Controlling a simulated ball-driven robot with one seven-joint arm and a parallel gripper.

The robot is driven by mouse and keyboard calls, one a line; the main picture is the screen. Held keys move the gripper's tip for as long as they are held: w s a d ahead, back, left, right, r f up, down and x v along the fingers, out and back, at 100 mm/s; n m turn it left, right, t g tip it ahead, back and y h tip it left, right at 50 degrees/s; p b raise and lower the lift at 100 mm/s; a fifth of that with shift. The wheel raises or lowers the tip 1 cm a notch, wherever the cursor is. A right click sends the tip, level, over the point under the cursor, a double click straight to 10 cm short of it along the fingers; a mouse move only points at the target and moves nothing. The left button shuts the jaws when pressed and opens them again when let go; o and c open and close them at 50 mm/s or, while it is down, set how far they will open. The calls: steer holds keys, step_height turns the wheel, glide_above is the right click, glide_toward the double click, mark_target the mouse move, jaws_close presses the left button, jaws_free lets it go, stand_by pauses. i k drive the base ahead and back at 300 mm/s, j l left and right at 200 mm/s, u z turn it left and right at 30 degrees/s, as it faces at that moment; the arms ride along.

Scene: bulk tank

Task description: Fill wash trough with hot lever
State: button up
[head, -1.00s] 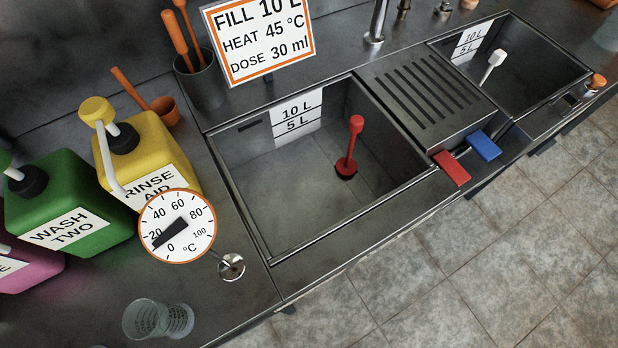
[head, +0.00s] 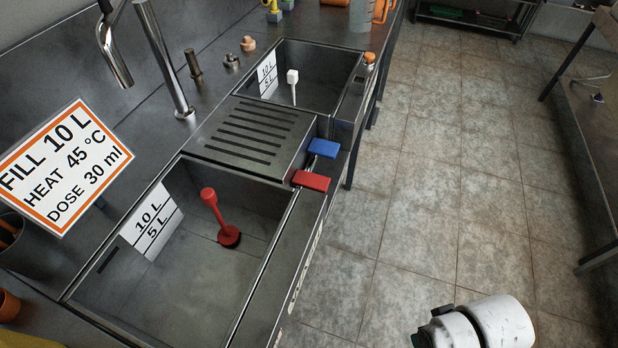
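The wash trough (head: 268,262) is the nearer basin in the head view, with a 10 L and 5 L level label (head: 152,222) on its wall. No water shows in it. A red-handled plug (head: 211,205) stands upright on its floor. The red lever (head: 311,181) sits at the front edge of the drainer, beside the blue lever (head: 323,148). My arm (head: 480,325) shows as a white and dark part at the bottom right, over the floor, apart from the levers. My gripper's fingers cannot be made out.
A sign (head: 62,170) reads fill 10 L, heat 45 °C, dose 30 ml. A slotted drainer (head: 255,135) lies between the basins. The second basin (head: 318,95) holds a white-handled plug (head: 292,80). A tap (head: 165,60) stands behind. The tiled floor (head: 450,180) is open on the right.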

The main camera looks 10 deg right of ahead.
mark_target(311, 180)
steer(key=i+l, duration=0.15)
steer(key=l, duration=0.25)
steer(key=i+l, duration=0.15)
steer(key=l, duration=0.2)
steer(key=i+l, duration=0.15)
steer(key=l, duration=0.25)
steer(key=i+l, duration=0.1)
steer(key=l, duration=0.3)
steer(key=i+l, duration=0.15)
steer(key=l, duration=0.2)
steer(key=i+l, duration=0.15)
steer(key=l, duration=0.25)
steer(key=u, duration=2.3)
